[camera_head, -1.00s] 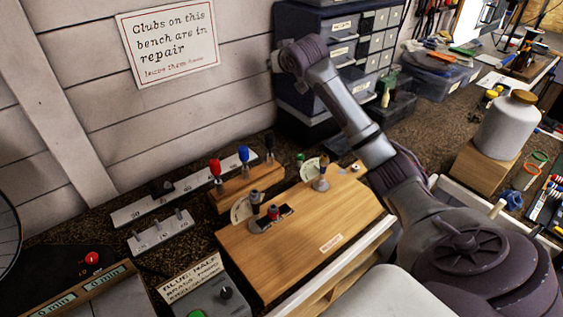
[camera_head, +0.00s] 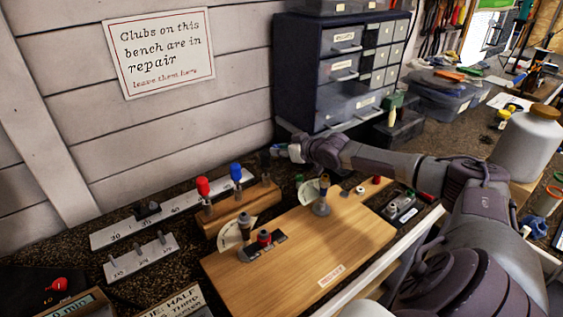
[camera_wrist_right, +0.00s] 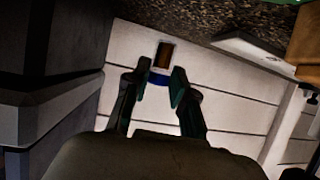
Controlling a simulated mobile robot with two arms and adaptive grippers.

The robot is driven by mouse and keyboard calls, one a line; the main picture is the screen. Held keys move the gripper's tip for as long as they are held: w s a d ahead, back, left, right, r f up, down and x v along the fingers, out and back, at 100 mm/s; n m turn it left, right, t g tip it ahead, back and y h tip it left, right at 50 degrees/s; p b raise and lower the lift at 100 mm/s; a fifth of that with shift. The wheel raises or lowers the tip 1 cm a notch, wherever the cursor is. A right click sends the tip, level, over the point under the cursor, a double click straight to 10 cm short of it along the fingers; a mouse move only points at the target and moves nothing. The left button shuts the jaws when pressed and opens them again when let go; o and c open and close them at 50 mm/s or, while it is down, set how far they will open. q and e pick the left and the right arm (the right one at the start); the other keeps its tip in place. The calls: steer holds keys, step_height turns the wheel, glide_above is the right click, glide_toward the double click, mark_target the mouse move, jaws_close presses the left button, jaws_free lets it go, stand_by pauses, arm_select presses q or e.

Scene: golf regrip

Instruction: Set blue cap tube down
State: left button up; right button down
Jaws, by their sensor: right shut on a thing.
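In the wrist view my right gripper (camera_wrist_right: 160,80) is shut on the blue cap tube (camera_wrist_right: 164,55). Its amber-brown body sticks out past the fingertips, and a blue band shows between them. In the head view my right gripper (camera_head: 280,150) is at the far end of the arm, in front of the drawer cabinet and above the back of the bench. The tube is too small there to make out clearly. My left gripper is not in view.
A wooden rack (camera_head: 222,213) with red-topped and blue-topped tools stands left of the gripper. A wooden board (camera_head: 345,237) with small fixtures lies in front. The dark drawer cabinet (camera_head: 300,75) rises behind. A numbered white strip (camera_head: 115,233) lies left.

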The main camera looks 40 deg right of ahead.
steer(key=shift+f, duration=2.15)
steer(key=shift+f, duration=0.15)
steer(key=c, duration=1)
jaws_free()
steer(key=shift+o, duration=0.2)
